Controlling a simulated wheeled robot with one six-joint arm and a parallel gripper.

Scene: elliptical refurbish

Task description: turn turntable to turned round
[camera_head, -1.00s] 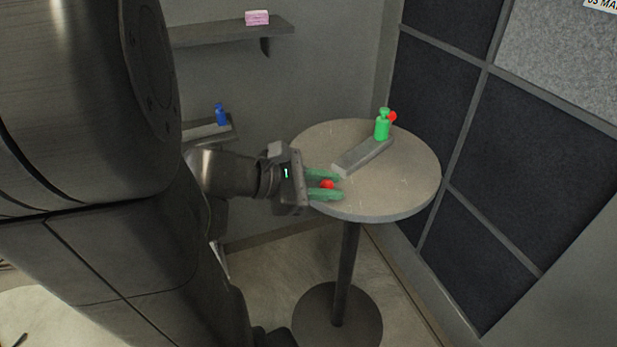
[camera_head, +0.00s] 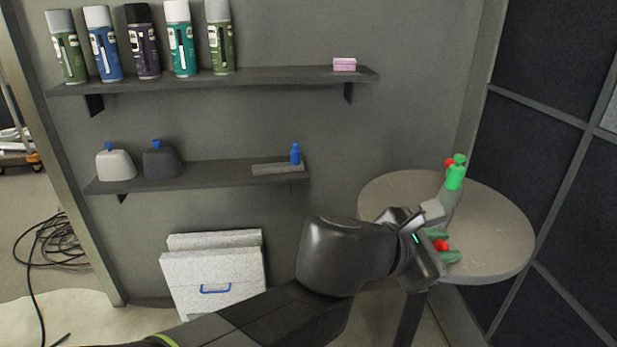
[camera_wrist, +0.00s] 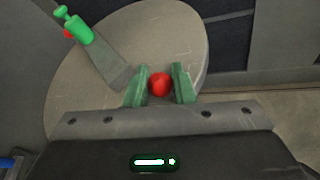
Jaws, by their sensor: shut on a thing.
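The turntable (camera_head: 495,235) is a round grey top on a post, at right in the head view; it fills much of the wrist view (camera_wrist: 185,30). The bar (camera_wrist: 112,65) and green piece (camera_wrist: 77,27) show better in the wrist view. My gripper (camera_head: 446,247) is at the near edge, its green fingers shut on a second red ball (camera_wrist: 160,84). My wrist hides part of the top and bar in the head view.
Spray cans (camera_head: 143,45) and a pink block (camera_head: 344,64) stand on the upper wall shelf. The lower shelf (camera_head: 220,172) holds two grey containers and a small blue bottle. Dark wall panels (camera_head: 530,90) stand close behind the turntable. Cables lie on the floor at left.

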